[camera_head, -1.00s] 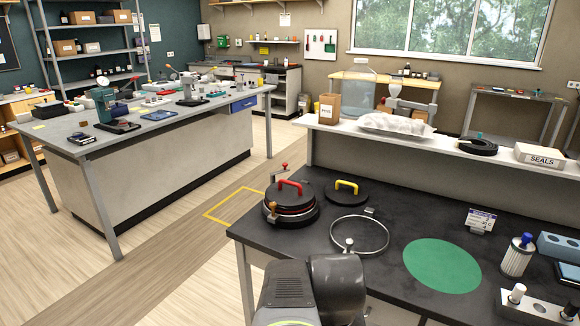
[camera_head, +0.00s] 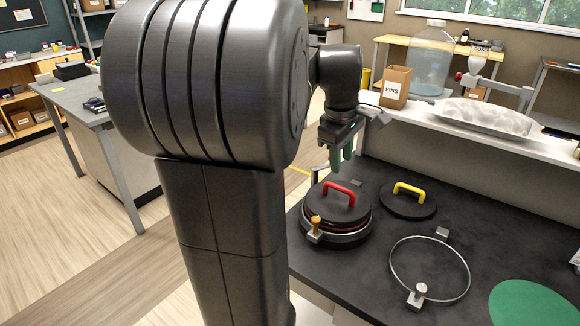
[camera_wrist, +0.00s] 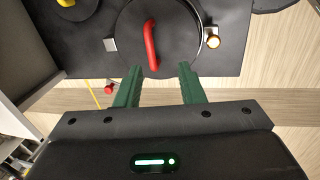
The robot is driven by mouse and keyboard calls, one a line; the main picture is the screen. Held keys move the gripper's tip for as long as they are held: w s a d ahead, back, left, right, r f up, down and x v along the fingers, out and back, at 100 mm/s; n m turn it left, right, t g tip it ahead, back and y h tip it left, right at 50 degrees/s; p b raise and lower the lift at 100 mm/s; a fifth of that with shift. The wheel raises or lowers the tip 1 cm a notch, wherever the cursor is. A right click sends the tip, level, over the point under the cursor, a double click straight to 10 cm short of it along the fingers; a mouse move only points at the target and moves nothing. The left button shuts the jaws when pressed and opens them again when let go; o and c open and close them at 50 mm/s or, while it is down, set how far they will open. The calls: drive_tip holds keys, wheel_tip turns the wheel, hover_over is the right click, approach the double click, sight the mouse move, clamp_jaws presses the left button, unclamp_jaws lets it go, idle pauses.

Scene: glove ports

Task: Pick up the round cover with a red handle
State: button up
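The round black cover (camera_head: 336,207) with a red handle (camera_head: 341,188) lies on a round black base near the left end of the dark bench. A clamp with an orange knob (camera_head: 315,222) sits at the base's front edge. My gripper (camera_head: 342,160) points down above the cover's far side, clear of it. In the wrist view my gripper (camera_wrist: 157,77) has its green fingers apart and nothing between them. The red handle (camera_wrist: 151,45) shows just beyond the fingertips there, and the cover (camera_wrist: 160,30) lies beneath it.
A black cover with a yellow handle (camera_head: 408,192) lies to the right. A metal ring clamp (camera_head: 430,270) and a green disc (camera_head: 535,303) are on the bench (camera_head: 350,285). A raised shelf (camera_head: 450,125) with a PINS box (camera_head: 395,87) runs behind.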

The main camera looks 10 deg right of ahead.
sight(340, 187)
drive_tip(key=shift+n, duration=0.3)
drive_tip(key=w+f, duration=0.1)
drive_tip(key=f, duration=0.1)
drive_tip(key=w+d+f, duration=0.1)
drive_tip(key=f, duration=0.2)
drive_tip(key=d+f, duration=0.1)
drive_tip(key=f, duration=0.1)
drive_tip(key=shift+w+f, duration=0.2)
drive_tip(key=shift+w, duration=0.2)
drive_tip(key=shift+w+d+f, duration=0.1)
drive_tip(key=shift+w+f, duration=0.1)
drive_tip(key=shift+f, duration=0.7)
drive_tip(key=shift+w+d+f, duration=0.1)
drive_tip(key=shift+w+f, duration=0.05)
drive_tip(key=shift+f, duration=0.7)
drive_tip(key=shift+w+f, duration=0.2)
drive_tip(key=shift+f, duration=0.7)
drive_tip(key=shift+c, duration=0.2)
clamp_jaws()
